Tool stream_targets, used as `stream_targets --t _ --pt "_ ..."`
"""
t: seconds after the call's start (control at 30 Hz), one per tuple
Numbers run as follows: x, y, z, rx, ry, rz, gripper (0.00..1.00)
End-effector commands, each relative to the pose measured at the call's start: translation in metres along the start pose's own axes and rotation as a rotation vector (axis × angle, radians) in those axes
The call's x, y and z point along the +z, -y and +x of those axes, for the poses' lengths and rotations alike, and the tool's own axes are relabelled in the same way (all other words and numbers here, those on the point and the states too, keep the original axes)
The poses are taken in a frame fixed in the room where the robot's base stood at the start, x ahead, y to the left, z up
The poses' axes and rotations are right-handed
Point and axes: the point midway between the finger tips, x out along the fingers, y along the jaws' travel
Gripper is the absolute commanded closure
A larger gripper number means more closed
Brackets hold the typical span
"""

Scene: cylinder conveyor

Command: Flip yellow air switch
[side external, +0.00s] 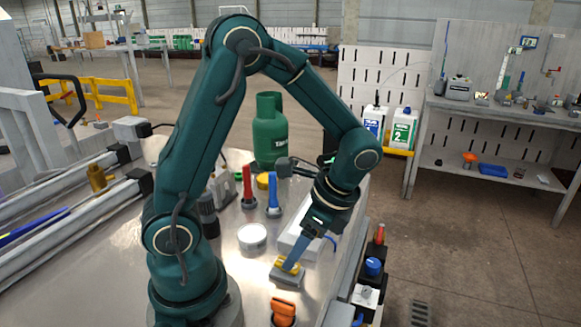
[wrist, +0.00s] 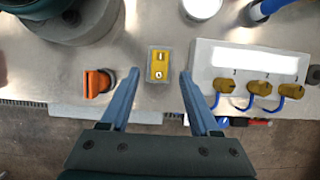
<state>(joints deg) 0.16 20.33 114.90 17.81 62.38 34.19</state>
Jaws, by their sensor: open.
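The yellow switch (wrist: 158,66) is a rocker with an I mark and an O mark, set in a small grey base on the metal table. It sits between and slightly beyond my fingertips in the wrist view. In the side view the switch (side external: 291,266) is partly covered by my fingers. My gripper (wrist: 159,74) is open and empty, with one blue finger on each side of the switch. In the side view my gripper (side external: 292,262) points down at the switch; contact cannot be told.
An orange knob (wrist: 97,83) stands left of the switch in the wrist view. A white box (wrist: 245,55) with three yellow knobs and blue hoses is close on the right. A white round tin (side external: 252,236), red handle (side external: 247,182) and green cylinder (side external: 270,135) stand farther back.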

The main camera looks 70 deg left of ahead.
Motion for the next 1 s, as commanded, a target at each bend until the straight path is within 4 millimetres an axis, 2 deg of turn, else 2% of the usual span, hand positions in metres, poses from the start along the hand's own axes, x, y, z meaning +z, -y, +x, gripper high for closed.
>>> stream_targets --t 0.1,0.23,0.57,0.6,0.73,0.77,1.0 --pt "0.001 -0.001 0.017 0.004 0.004 -0.002 0.38" --pt "0.001 -0.001 0.029 0.003 0.002 -0.002 0.38" --pt "0.0 0.0 0.034 0.0 -0.002 -0.003 0.38" --pt "0.0 0.0 0.034 0.0 -0.002 -0.003 0.45" --pt "0.0 0.0 0.034 0.0 -0.002 -0.002 0.95" --pt "0.0 0.0 0.034 0.0 -0.002 -0.002 1.0" --pt "0.002 -0.001 0.034 0.004 -0.037 -0.005 1.0"
